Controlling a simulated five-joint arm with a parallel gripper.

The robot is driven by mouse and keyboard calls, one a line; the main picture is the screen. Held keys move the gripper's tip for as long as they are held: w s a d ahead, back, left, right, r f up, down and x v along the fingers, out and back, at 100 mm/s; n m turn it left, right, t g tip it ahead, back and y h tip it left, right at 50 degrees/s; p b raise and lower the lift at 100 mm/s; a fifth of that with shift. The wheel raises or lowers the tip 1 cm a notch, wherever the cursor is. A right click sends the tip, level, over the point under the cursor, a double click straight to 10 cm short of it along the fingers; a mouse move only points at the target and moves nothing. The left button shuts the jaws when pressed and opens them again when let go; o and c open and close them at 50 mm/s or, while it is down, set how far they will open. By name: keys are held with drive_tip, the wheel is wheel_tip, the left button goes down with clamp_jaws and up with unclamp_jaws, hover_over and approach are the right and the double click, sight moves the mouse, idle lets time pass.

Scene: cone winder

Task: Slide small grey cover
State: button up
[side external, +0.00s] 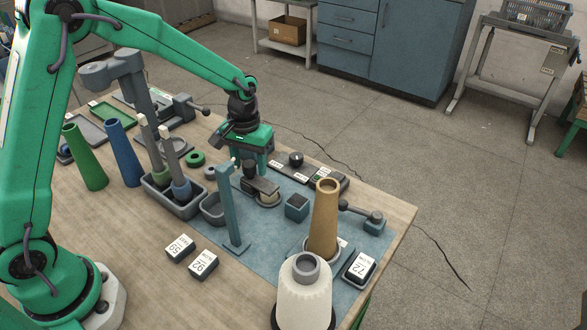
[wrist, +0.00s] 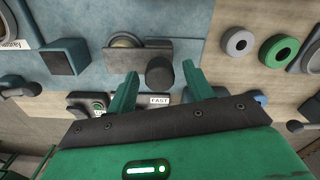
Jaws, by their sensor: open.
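The small grey cover (wrist: 138,52) is a flat plate with a dark round knob (wrist: 160,72) at one end. Nothing is held. I cannot tell whether the fingertips touch the knob.
A blue post (side external: 232,210) stands close left of the cover. A dark block (side external: 297,205) and a control panel (side external: 318,174) are to the right. A tan cone (side external: 324,220) and a white yarn cone (side external: 305,297) stand in front.

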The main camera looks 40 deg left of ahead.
clamp_jaws()
drive_tip(key=shift+a, duration=2.8)
unclamp_jaws()
wheel_tip(320, 180, up, 8)
